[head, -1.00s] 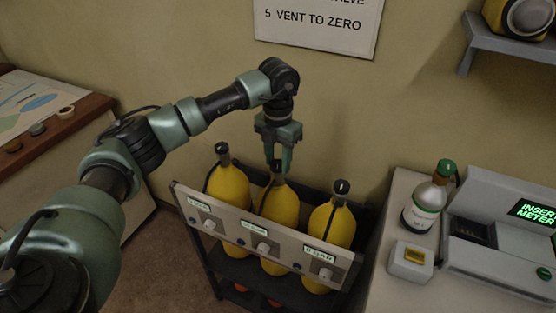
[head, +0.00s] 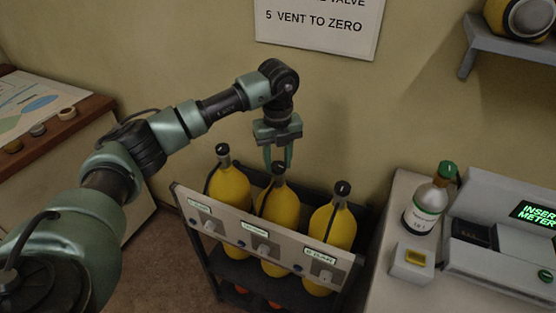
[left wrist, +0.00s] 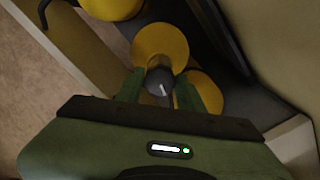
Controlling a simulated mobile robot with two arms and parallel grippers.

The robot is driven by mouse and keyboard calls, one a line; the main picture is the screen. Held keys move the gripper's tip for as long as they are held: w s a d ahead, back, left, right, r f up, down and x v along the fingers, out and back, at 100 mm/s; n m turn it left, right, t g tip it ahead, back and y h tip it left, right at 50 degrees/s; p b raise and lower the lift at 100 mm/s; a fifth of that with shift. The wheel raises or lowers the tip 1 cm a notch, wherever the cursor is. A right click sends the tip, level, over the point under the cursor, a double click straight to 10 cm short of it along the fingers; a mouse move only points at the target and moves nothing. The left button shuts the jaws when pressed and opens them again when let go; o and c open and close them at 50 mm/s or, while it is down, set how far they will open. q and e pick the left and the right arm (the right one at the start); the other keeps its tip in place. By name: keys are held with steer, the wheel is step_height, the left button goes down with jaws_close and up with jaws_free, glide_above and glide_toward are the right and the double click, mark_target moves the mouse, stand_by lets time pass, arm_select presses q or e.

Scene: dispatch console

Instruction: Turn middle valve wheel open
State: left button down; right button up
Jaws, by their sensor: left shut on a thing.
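Three yellow cylinders stand in a dark rack, each with a black valve wheel on top. The middle valve wheel (head: 279,168) tops the middle cylinder (head: 280,206). My left gripper (head: 278,163) points down from above, its two green fingers on either side of this wheel and shut on it. In the left wrist view the dark round wheel (left wrist: 160,82) has a white mark and sits between the fingers of the left gripper (left wrist: 166,90), above the yellow cylinder (left wrist: 160,45). My right gripper is not in view.
The left cylinder (head: 229,184) and right cylinder (head: 332,224) stand close on both sides. A pale front panel (head: 285,248) carries labels and knobs. A counter on the right holds a green-capped bottle (head: 428,203), a small box (head: 411,263) and a meter console (head: 500,235).

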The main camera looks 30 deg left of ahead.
mark_target(277, 164)
arm_select(q)
steer(key=n, duration=0.4)
steer(key=shift+w+a+r+n, duration=0.1)
steer(key=shift+r+n, duration=0.05)
steer(key=shift+n, duration=0.15)
stand_by(0.5)
steer(key=c, duration=0.9)
jaws_free()
step_height(277, 164, up, 8)
steer(key=shift+f+b, duration=0.15)
steer(key=shift+b, duration=0.45)
